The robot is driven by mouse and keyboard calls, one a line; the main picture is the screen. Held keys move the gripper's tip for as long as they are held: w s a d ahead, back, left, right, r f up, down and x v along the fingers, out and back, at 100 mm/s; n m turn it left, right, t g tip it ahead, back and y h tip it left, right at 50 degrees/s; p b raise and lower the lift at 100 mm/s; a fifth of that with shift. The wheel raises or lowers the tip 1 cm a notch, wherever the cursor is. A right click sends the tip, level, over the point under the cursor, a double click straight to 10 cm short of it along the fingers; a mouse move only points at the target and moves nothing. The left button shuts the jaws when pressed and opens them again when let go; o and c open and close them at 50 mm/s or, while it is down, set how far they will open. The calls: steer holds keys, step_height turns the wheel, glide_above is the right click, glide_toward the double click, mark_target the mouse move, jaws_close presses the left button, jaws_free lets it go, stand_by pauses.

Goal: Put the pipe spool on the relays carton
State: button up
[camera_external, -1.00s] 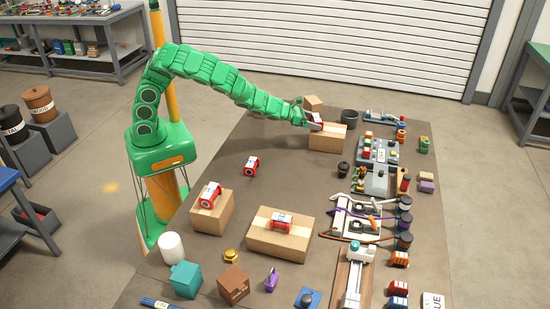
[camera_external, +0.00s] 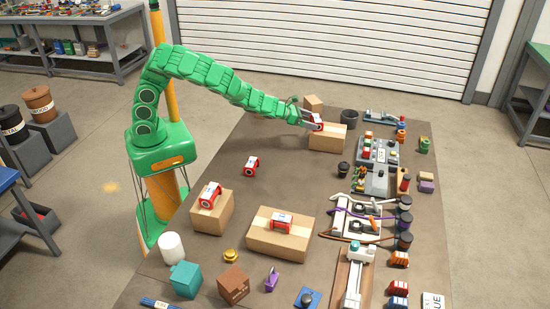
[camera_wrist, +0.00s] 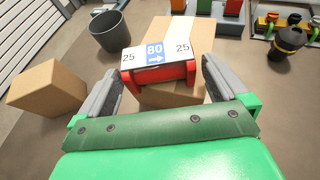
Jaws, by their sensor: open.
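A red pipe spool (camera_external: 317,121) with a white and blue label rests on a cardboard carton (camera_external: 327,140) at the back of the table. In the wrist view, this spool (camera_wrist: 160,70) lies on the near part of the carton (camera_wrist: 187,35), its label reading 25, 80, 25. My gripper (camera_external: 309,123) is open at the spool. In the wrist view, its grey fingers (camera_wrist: 158,82) stand on either side of the spool, with gaps visible. I cannot read any name on the carton.
Similar red spools lie on the bare table (camera_external: 251,166), on a left carton (camera_external: 212,219) and on a front carton (camera_external: 265,243). A dark bin (camera_external: 349,119) and a small box (camera_external: 313,103) stand beside the back carton. Equipment fills the table's right side.

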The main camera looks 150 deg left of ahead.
steer(key=v, duration=1)
steer(key=shift+w+a, duration=0.1)
